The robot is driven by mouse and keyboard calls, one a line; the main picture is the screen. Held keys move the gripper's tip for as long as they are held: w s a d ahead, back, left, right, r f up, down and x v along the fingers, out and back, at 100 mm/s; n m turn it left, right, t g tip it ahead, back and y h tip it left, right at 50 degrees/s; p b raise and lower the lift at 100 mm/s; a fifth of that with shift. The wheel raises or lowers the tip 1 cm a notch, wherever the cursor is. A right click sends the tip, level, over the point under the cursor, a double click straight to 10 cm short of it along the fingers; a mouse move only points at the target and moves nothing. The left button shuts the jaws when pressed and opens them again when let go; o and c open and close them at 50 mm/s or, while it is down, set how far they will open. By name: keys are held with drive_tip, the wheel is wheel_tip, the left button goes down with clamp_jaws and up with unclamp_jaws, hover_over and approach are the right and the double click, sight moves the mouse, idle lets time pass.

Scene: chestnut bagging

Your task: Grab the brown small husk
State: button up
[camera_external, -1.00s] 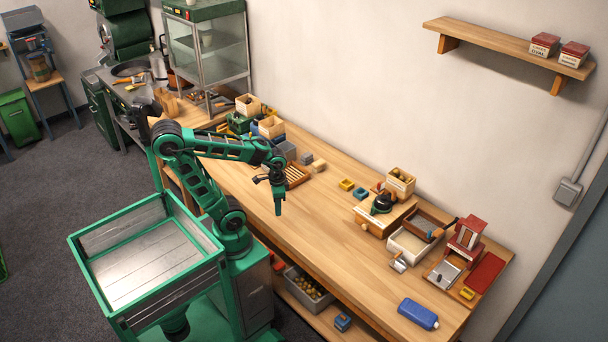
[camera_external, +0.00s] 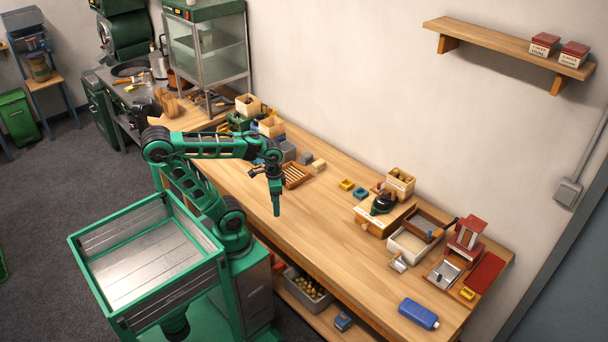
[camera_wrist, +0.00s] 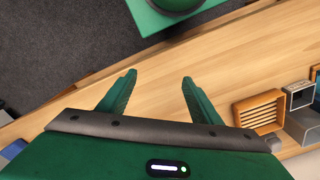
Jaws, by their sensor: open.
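My gripper (camera_wrist: 158,85) is open and empty in the wrist view, its two green fingers apart over bare wooden table. In the external view my gripper (camera_external: 276,212) hangs above the left middle of the long workbench (camera_external: 330,240), pointing down. I cannot make out a small brown husk for certain in either view. A wooden slatted tray (camera_external: 296,175) lies on the bench just behind my gripper; it also shows in the wrist view (camera_wrist: 260,110), right of the fingers.
Grey blocks (camera_external: 284,150) and wooden boxes (camera_external: 271,126) stand behind the slatted tray. Small yellow (camera_external: 346,184) and blue cups lie mid-bench. A blue bottle (camera_external: 418,313) lies at the front right. The front middle of the bench is clear.

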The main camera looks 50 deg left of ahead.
drive_tip(key=w+a+f+n+t, duration=0.1)
drive_tip(key=w+a+n, duration=0.65)
drive_tip(key=w, duration=0.35)
drive_tip(key=w+a+f+n+y, duration=0.2)
drive_tip(key=w+a+n, duration=0.15)
drive_tip(key=a, duration=0.35)
drive_tip(key=w+a+f+n+y, duration=0.1)
drive_tip(key=w+a+n, duration=0.25)
drive_tip(key=a, duration=0.35)
drive_tip(key=s+a+r+n+g+y, duration=0.1)
drive_tip(key=s+a+r+n+y, duration=0.2)
drive_tip(key=a, duration=0.8)
drive_tip(key=s+a+n+g+y, duration=0.2)
drive_tip(key=a+n+y, duration=0.25)
drive_tip(key=a, duration=0.55)
drive_tip(key=s+a+r+n+g+y, duration=0.1)
drive_tip(key=s+a+r+n+y, duration=0.3)
drive_tip(key=a, duration=0.7)
drive_tip(key=shift+n+h, duration=0.4)
drive_tip(key=shift+h, duration=0.35)
drive_tip(key=f, duration=0.3)
drive_tip(key=w+f, duration=0.1)
drive_tip(key=f, duration=0.6)
drive_tip(key=shift+w+d, duration=0.35)
drive_tip(key=shift+w, duration=0.05)
drive_tip(key=shift+f, duration=0.3)
drive_tip(key=shift+a+f, duration=0.2)
drive_tip(key=shift+a, duration=0.05)
drive_tip(key=shift+x, duration=5.1)
